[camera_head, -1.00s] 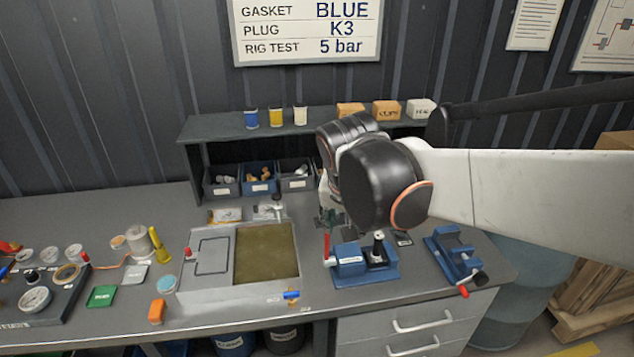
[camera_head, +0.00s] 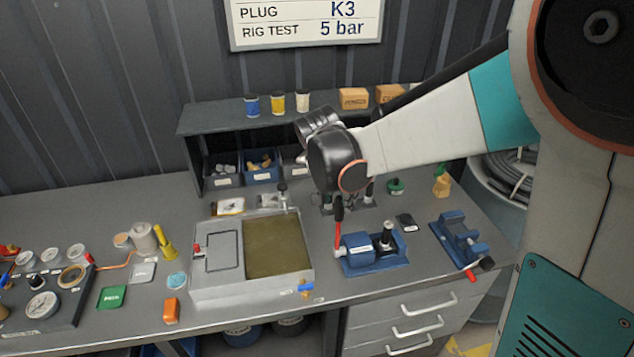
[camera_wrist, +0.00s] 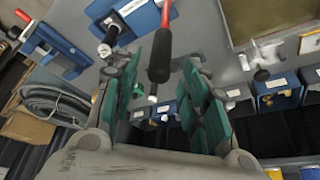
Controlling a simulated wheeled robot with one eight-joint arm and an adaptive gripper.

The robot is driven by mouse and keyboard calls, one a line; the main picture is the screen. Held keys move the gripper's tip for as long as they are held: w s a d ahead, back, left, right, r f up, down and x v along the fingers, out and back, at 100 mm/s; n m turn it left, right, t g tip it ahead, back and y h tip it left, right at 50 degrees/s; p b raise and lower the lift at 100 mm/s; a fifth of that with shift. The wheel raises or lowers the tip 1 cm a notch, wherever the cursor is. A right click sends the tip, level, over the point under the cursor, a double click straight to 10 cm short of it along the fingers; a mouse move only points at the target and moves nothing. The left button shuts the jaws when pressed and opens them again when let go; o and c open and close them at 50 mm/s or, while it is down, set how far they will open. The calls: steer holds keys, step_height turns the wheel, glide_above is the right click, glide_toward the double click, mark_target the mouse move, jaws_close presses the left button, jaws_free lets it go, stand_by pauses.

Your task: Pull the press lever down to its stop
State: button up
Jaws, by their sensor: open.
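The press lever, a red rod with a black grip, stands upright at the left end of the blue press (camera_head: 375,253); its red rod (camera_head: 338,238) shows in the head view. In the wrist view the black grip (camera_wrist: 159,60) appears between the open fingertips of my gripper (camera_wrist: 160,68). The jaws with green pads stand apart on either side of it, with no clear contact; depth is hard to judge. In the head view my wrist is just above the lever and hides most of my gripper.
A second blue fixture (camera_head: 460,240) stands to the right. A grey tray (camera_head: 205,290) with an olive panel lies to the left. A shelf (camera_head: 220,120) with bins is behind. Small green (camera_head: 112,297) and orange (camera_head: 171,311) items lie on the bench.

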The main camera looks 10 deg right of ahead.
mark_target(342, 207)
steer(key=b+x, duration=0.1)
steer(key=x, duration=0.5)
steer(key=shift+f, duration=0.1)
jaws_close()
